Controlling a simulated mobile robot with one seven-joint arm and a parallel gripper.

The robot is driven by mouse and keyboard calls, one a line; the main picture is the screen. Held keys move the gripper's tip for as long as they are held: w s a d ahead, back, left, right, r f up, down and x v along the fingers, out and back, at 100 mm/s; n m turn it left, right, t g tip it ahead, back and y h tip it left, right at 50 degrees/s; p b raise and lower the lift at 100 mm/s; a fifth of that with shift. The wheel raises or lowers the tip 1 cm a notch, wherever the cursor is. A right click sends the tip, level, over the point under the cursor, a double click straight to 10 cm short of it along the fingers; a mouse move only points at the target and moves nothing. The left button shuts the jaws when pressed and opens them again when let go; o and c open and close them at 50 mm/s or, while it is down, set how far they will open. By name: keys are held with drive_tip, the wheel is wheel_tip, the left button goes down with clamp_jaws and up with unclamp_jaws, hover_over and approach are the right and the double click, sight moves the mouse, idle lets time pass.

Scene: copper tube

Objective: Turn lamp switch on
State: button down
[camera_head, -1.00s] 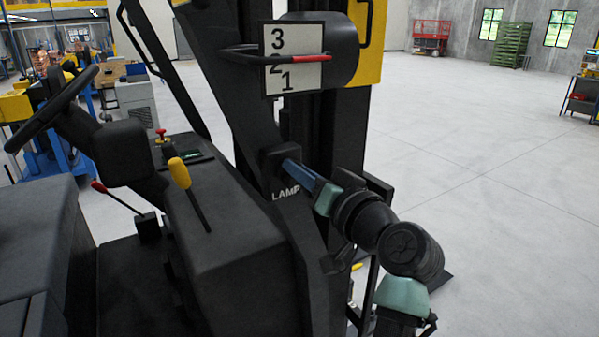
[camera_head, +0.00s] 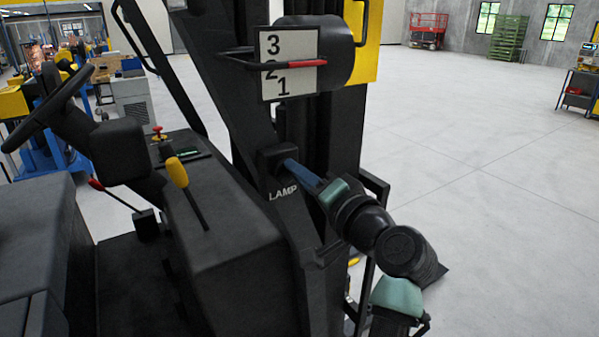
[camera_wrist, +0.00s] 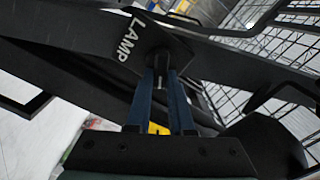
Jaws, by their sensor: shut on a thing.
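The lamp switch (camera_wrist: 159,62) is a small dark knob on a black block, beside the white LAMP lettering (camera_wrist: 130,38) in the wrist view. Its block (camera_head: 274,160) also shows above the lettering in the head view. My gripper (camera_wrist: 161,76) has its two blue fingers on either side of the knob, shut on it. In the head view, my gripper (camera_head: 290,166) reaches the block from the lower right, and the fingers hide the knob. I cannot tell the knob's setting.
A sign with 3, 2 and 1 (camera_head: 287,46) and a red-tipped pointer (camera_head: 302,63) stand above the switch. A yellow-handled lever (camera_head: 178,173), a red-knobbed lever (camera_head: 97,184) and a steering wheel (camera_head: 47,107) are at the left. Open floor (camera_head: 470,170) lies at the right.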

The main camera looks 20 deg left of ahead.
idle(0.3)
drive_tip(key=c, duration=0.8)
unclamp_jaws()
drive_tip(key=shift+d, duration=0.1)
drive_tip(key=b+v, duration=0.5)
drive_tip(key=v, duration=0.8)
